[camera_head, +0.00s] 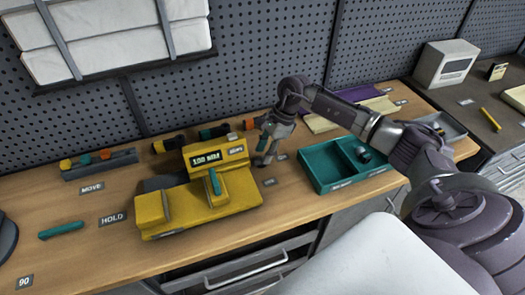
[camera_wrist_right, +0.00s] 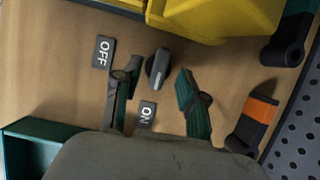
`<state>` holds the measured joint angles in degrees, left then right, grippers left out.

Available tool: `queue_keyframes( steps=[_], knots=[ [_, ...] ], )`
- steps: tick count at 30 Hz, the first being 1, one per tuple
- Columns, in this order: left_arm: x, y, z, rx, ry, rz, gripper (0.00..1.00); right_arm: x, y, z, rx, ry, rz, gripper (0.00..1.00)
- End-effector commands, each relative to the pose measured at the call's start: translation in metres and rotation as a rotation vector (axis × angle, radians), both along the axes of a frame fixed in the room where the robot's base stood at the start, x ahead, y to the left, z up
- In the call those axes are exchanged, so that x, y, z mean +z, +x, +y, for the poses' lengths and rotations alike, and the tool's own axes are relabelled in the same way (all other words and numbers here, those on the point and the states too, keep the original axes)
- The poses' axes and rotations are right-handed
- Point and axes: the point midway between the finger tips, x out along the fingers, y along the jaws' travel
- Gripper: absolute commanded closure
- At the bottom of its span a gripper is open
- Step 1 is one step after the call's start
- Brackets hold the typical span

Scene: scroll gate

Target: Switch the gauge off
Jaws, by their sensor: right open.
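The yellow gauge (camera_head: 205,195) stands on the wooden bench, and its display (camera_head: 206,158) reads what looks like 150 MM. Its yellow body also shows at the top of the right wrist view (camera_wrist_right: 220,18). A dark elongated knob (camera_wrist_right: 157,68) sits on the bench beside the gauge. An OFF label (camera_wrist_right: 103,52) lies left of the knob and an ON label (camera_wrist_right: 146,114) below it. My right gripper (camera_head: 267,150) is open just right of the gauge. In the right wrist view its fingers (camera_wrist_right: 156,82) are on either side of the knob, apart from it. My left gripper is not in view.
A teal divided tray (camera_head: 322,178) is right of the gripper. A grey tray (camera_head: 100,165) with small parts is at left, near a teal bar (camera_head: 61,230).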

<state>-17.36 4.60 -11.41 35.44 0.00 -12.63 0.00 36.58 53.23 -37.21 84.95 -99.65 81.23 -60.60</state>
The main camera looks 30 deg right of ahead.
Motion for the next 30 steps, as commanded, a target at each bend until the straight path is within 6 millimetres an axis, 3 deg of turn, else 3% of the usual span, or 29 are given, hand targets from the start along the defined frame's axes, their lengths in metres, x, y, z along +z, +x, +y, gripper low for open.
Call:
queue_keyframes(
  steps=[6,14,22,30],
  knots=[
    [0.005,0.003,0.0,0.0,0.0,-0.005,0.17,-0.015,0.001,0.006,0.0,0.001,0.0,0.58],
    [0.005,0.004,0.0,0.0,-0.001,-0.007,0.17,-0.016,0.002,0.007,0.0,0.001,-0.001,0.58],
    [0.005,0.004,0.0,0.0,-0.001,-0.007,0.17,-0.016,0.002,0.007,0.0,0.001,-0.001,1.0],
    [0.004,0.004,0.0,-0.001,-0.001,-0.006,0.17,-0.016,0.002,0.007,-0.007,0.001,-0.002,1.0]
  ],
)
